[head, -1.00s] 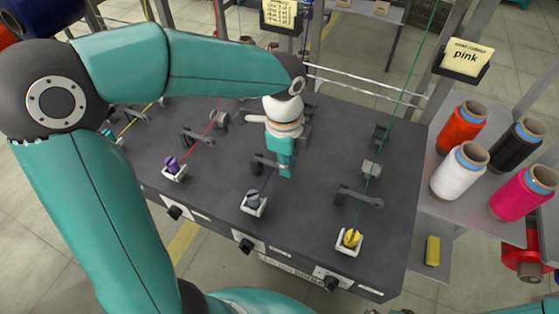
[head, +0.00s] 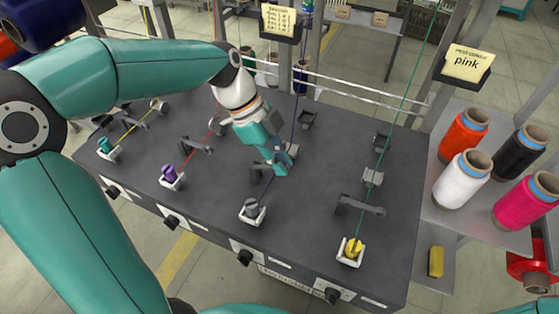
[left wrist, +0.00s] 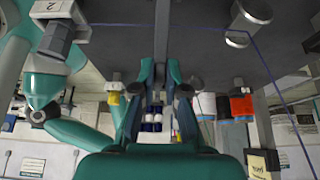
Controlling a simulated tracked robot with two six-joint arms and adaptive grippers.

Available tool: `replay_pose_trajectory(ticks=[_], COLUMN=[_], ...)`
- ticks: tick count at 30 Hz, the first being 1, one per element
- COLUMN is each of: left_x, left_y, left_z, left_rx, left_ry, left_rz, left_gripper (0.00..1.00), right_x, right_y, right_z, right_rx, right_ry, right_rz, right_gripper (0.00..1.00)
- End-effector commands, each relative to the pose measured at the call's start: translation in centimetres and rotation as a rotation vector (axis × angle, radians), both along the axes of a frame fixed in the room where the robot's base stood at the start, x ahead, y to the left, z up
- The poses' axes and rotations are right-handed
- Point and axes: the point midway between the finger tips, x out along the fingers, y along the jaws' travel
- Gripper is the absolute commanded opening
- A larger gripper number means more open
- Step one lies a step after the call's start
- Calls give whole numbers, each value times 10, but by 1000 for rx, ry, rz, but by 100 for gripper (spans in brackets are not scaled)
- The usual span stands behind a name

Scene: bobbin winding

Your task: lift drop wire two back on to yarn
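My left gripper (head: 283,166) is low over the tabletop, pointing down at the grey-bobbin station. It partly hides that station's dark drop wire (head: 259,172). In the left wrist view its two teal fingers (left wrist: 162,68) stand a little apart, with a dark upright bar (left wrist: 162,32) between or just beyond their tips. I cannot tell whether they grip it. A dark blue yarn (head: 299,105) comes down behind the gripper; it also crosses the right of the left wrist view (left wrist: 271,75). The grey bobbin (head: 251,208) sits in a white holder in front. My right gripper is not seen.
The yellow (head: 353,248), purple (head: 169,174) and teal (head: 105,145) bobbins stand at neighbouring stations. Another drop wire (head: 360,204) is to the right. A white block marked 2 (left wrist: 52,12) shows in the left wrist view. Yarn cones, one white (head: 459,178), fill the right-hand shelf.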

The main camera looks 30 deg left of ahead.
Motion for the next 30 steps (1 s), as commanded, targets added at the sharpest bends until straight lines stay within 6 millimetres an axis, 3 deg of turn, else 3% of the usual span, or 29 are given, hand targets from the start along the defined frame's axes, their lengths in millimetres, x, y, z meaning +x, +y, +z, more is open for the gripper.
replay_pose_trajectory(ticks=[1,5,17,23,30], left_x=[-1,-1,0,-1,-5], left_y=[0,0,3,17,39], left_z=[-1,-1,5,30,73], left_rx=[1,2,2,3,2], left_ry=[5,3,-1,-4,-2], left_rz=[-2,-1,1,3,2], left_gripper=[18,38,38,38,38], right_x=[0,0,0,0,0], right_y=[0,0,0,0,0], right_z=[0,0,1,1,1], right_rx=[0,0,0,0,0], right_ry=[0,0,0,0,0], right_rz=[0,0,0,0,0], right_gripper=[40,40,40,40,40])
